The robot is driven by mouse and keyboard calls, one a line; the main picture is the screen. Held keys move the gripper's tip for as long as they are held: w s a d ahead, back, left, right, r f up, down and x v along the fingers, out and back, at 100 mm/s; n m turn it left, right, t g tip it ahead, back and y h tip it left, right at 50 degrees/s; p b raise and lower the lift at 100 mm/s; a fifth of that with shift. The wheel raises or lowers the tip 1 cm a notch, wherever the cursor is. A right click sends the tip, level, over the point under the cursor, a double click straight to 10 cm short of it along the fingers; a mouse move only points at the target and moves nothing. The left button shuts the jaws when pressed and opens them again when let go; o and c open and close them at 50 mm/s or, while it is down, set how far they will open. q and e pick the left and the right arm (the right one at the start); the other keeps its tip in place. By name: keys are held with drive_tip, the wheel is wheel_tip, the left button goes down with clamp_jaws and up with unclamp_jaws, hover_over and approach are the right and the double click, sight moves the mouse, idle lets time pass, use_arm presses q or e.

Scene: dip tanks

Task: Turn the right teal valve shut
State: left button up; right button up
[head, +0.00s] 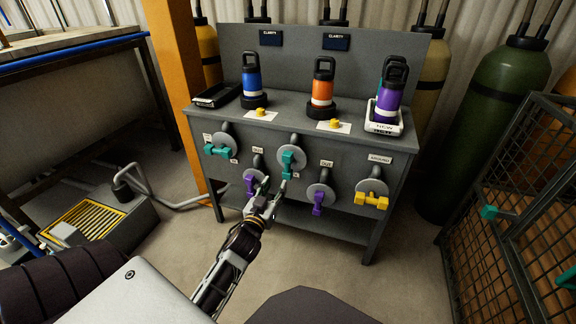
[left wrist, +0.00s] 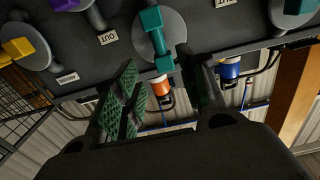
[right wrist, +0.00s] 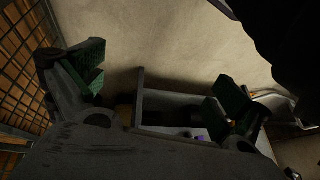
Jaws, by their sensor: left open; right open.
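The right teal valve (head: 288,162) is on the grey panel's front, on a round grey plate, with its handle upright. In the left wrist view the teal handle (left wrist: 152,30) shows just beyond the fingertips. My left gripper (head: 273,188) is open in front of the panel, just below and left of this handle. In the left wrist view its fingers (left wrist: 160,85) stand either side of the handle's line; I cannot tell whether they touch it. The left teal valve (head: 218,150) has its handle lying sideways. My right gripper (right wrist: 165,80) is open and empty, seen only in its wrist view.
Purple valves (head: 251,182) and (head: 318,200) sit lower on either side of the teal one, the left one close to my left gripper. A yellow valve (head: 371,199) is at the right. Bottles stand on the bench top (head: 285,112). A mesh cage (head: 510,210) stands at the right.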

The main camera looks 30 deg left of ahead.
sight(287, 166)
use_arm(q)
drive_tip(key=shift+w, duration=0.2)
use_arm(e)
drive_tip(key=shift+f, duration=0.1)
use_arm(q)
drive_tip(key=b+x, duration=0.1)
drive_tip(key=x, duration=0.7)
drive_tip(key=shift+b, duration=0.35)
drive_tip(key=shift+x, duration=1.05)
drive_tip(key=shift+w+a+b, duration=0.1)
drive_tip(key=shift+w+b, duration=0.25)
drive_tip(key=shift+w, duration=0.25)
drive_tip(key=shift+w+a, duration=0.15)
drive_tip(key=shift+w, duration=0.45)
drive_tip(key=shift+w+a, duration=0.1)
drive_tip(key=shift+w, duration=0.3)
use_arm(e)
wheel_tip(287, 166, down, 6)
drive_tip(key=a+t, duration=0.1)
drive_tip(key=shift+a+m+y, duration=0.3)
drive_tip(key=shift+y, duration=0.1)
drive_tip(key=shift+w, duration=0.25)
